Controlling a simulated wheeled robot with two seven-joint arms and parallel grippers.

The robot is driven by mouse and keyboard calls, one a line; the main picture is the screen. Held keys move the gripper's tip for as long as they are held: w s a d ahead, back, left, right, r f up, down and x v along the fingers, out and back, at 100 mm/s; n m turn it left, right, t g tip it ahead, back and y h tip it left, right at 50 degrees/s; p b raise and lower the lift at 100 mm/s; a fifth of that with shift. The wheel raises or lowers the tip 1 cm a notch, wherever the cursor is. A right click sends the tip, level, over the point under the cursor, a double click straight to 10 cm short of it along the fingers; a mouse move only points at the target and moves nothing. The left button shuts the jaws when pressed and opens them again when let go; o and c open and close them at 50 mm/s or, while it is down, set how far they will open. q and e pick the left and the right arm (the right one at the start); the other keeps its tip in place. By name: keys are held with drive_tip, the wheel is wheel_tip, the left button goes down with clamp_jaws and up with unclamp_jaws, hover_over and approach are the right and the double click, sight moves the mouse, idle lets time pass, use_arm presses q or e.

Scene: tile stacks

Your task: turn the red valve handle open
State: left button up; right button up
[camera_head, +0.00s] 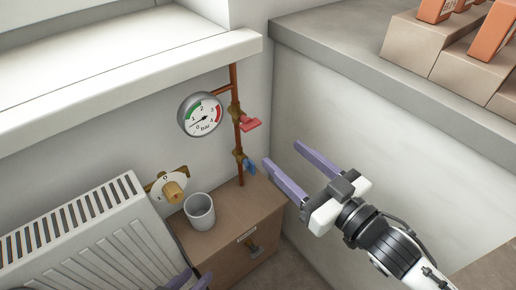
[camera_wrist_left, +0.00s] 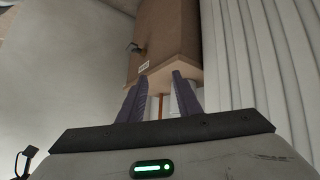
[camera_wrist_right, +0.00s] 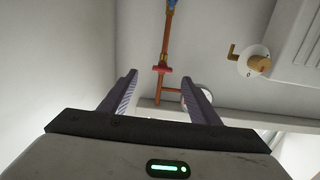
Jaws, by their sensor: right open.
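The red valve handle (camera_head: 250,124) sits on a copper pipe in the corner, pointing right. In the right wrist view the red handle (camera_wrist_right: 162,69) appears in line with the gap between the fingertips, beyond them. My right gripper (camera_head: 283,154) is open and empty, to the right of the pipe and apart from the handle. My left gripper (camera_head: 190,281) shows only its fingertips at the bottom edge of the head view. In the left wrist view its fingers (camera_wrist_left: 159,76) are spread with nothing held, facing the wooden cabinet.
A blue handle (camera_head: 250,168) is lower on the same pipe (camera_head: 240,142). A round gauge (camera_head: 201,114) hangs left of it. A grey cup (camera_head: 200,212) stands on the cabinet (camera_head: 223,225). A radiator (camera_head: 85,235) and brass valve (camera_head: 172,191) are left; a ledge (camera_head: 330,50) is at right.

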sight(254, 127)
drive_tip(key=shift+n+y, duration=0.3)
drive_tip(key=shift+y, duration=0.1)
drive_tip(key=x, duration=0.3)
drive_tip(key=b+x, duration=0.1)
drive_tip(key=x, duration=0.3)
drive_tip(key=r+b+x, duration=0.1)
drive_tip(key=x, duration=0.2)
drive_tip(key=shift+w+a, duration=0.2)
drive_tip(key=shift+a, duration=0.1)
drive_tip(key=c, duration=1.1)
